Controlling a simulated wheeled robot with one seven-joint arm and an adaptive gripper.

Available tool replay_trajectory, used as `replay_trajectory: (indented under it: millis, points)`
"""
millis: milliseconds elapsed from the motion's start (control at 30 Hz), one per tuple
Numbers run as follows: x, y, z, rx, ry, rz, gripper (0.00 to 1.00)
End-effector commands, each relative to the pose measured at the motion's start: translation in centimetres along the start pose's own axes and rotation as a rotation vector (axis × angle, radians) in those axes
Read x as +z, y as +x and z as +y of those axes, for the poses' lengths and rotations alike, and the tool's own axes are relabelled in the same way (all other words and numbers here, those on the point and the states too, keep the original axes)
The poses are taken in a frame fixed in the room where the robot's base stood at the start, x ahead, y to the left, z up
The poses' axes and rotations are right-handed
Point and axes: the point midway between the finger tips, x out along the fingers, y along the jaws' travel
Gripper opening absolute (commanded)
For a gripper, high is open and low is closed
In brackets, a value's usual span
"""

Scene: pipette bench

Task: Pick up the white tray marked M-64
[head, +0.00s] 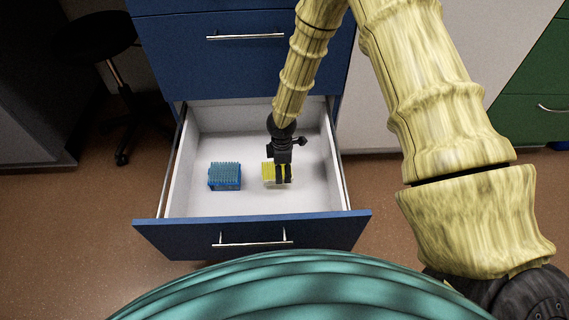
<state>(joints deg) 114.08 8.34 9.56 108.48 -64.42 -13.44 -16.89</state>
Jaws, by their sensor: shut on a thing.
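A small tray with a yellow top and a paler lower edge (267,174) sits in the open drawer, right of its middle. I cannot read any M-64 marking at this size. My gripper (284,180) points down into the drawer, with its dark fingers at this tray. It is shut on the tray, and the fingers hide part of its right side. I cannot tell whether the tray touches the drawer floor.
A blue rack (225,176) stands left of the tray with a gap between. The white-lined drawer (240,205) has walls around both and a blue front with a handle. A closed blue drawer (180,50) is behind and above. A dark stool (90,42) stands at left.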

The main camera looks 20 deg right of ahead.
Motion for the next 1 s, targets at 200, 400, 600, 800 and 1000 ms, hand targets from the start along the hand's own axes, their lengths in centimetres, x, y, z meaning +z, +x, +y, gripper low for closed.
replay_trajectory:
  millis: [200,400,600,800,1000]
  points:
    - [-1.3,-0.4,-2.4,0.0,-0.003,-0.004,0.42]
    - [-2.5,-0.6,-4.4,0.0,-0.004,-0.003,0.42]
    - [-3.7,-0.8,-6.4,0.0,-0.004,-0.003,0.42]
    - [-4.9,-1.1,-8.4,0.0,-0.003,-0.002,0.42]
    - [-5.8,-1.2,-10.1,0.0,-0.002,-0.002,0.42]
